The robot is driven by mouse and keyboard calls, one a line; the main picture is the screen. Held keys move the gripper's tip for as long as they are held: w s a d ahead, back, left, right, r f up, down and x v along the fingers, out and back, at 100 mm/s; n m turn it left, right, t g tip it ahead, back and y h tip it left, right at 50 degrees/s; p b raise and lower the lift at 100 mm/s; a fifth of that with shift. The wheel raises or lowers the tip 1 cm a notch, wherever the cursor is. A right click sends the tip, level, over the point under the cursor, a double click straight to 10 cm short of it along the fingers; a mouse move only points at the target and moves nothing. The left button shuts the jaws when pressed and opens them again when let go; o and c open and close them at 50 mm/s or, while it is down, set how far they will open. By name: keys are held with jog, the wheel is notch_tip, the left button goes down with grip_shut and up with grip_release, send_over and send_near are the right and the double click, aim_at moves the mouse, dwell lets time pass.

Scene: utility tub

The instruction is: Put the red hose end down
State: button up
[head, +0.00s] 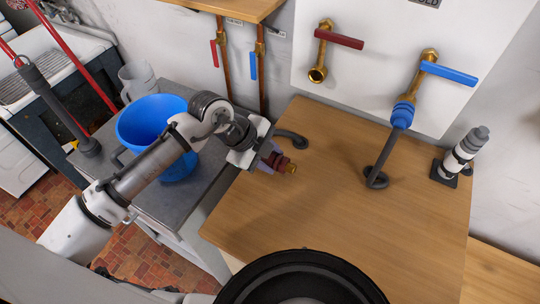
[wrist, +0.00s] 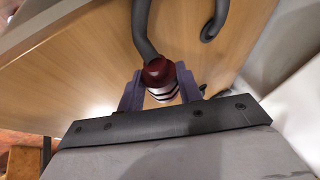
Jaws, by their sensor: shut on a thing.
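The red hose end (wrist: 159,72) is a dark red cap with a striped collar on a grey hose. In the wrist view it sits between the purple fingers of my gripper (wrist: 160,95), which is shut on it. In the head view my gripper (head: 268,158) is over the left part of the wooden worktop (head: 330,220), and the red hose end (head: 291,168) points right from its fingers. I cannot tell whether the hose end touches the wood. The grey hose (head: 292,136) curls on the worktop just behind the gripper.
A red-handled tap (head: 318,72) and a blue-handled tap (head: 405,90) are on the white wall panel. A blue-ended hose hangs from the latter. A blue bucket (head: 150,118) stands left, behind my arm. A white-and-grey fitting (head: 460,155) stands far right. The worktop's middle is clear.

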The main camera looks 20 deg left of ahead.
jog(key=shift+f, duration=0.2)
jog(key=shift+f+b, duration=0.6)
jog(key=shift+b, duration=0.05)
jog(key=o, duration=1.1)
jog(key=shift+r, duration=0.15)
